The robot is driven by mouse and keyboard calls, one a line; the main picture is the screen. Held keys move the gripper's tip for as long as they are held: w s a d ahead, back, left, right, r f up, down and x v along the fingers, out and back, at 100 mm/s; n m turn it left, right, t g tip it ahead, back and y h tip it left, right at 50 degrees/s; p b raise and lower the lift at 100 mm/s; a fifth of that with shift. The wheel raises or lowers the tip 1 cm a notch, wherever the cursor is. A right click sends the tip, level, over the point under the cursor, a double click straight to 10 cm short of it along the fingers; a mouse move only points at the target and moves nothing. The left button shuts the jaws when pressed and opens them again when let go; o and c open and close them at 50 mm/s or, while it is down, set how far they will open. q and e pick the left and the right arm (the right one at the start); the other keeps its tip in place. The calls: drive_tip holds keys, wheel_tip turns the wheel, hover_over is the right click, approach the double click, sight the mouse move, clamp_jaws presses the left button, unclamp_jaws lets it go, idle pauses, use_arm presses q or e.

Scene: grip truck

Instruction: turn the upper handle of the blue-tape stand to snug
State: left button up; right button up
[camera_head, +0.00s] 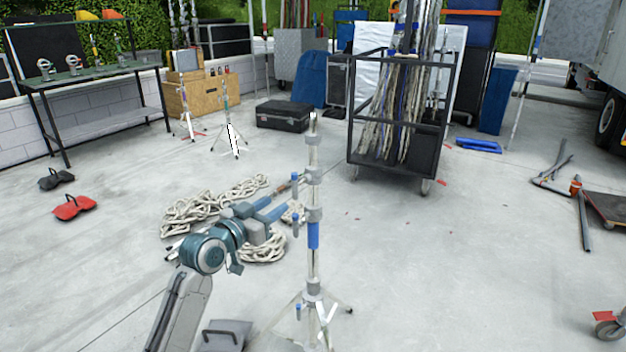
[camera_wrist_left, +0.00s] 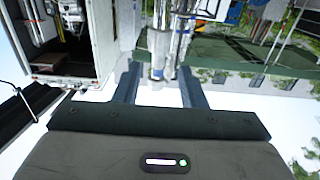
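The blue-tape stand (camera_head: 313,262) is upright in the middle of the head view, with a band of blue tape (camera_head: 313,236) on its silver pole. Its upper handle (camera_head: 295,184) sticks out on the left side of the upper collar, and a lower handle (camera_head: 295,222) sits on the collar above the tape. My left gripper (camera_head: 282,201) is just left of the pole, between the heights of the two handles. Its fingers are apart. In the left wrist view, silver stand parts (camera_wrist_left: 165,55) show between the open fingers (camera_wrist_left: 159,78); contact cannot be told. My right gripper is not in view.
Coiled rope (camera_head: 205,212) lies on the floor behind my left arm. A black wheeled cart (camera_head: 395,180) with hanging cables stands behind the stand. A black case (camera_head: 284,115), smaller stands (camera_head: 232,140) and a workbench (camera_head: 90,78) are farther back.

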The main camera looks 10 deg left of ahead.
sight(293, 188)
use_arm(q)
drive_tip(key=x, duration=0.7)
drive_tip(key=r+x, duration=0.1)
drive_tip(key=x, duration=0.3)
drive_tip(key=shift+w+d+r, duration=0.15)
drive_tip(key=shift+c, duration=0.3)
clamp_jaws()
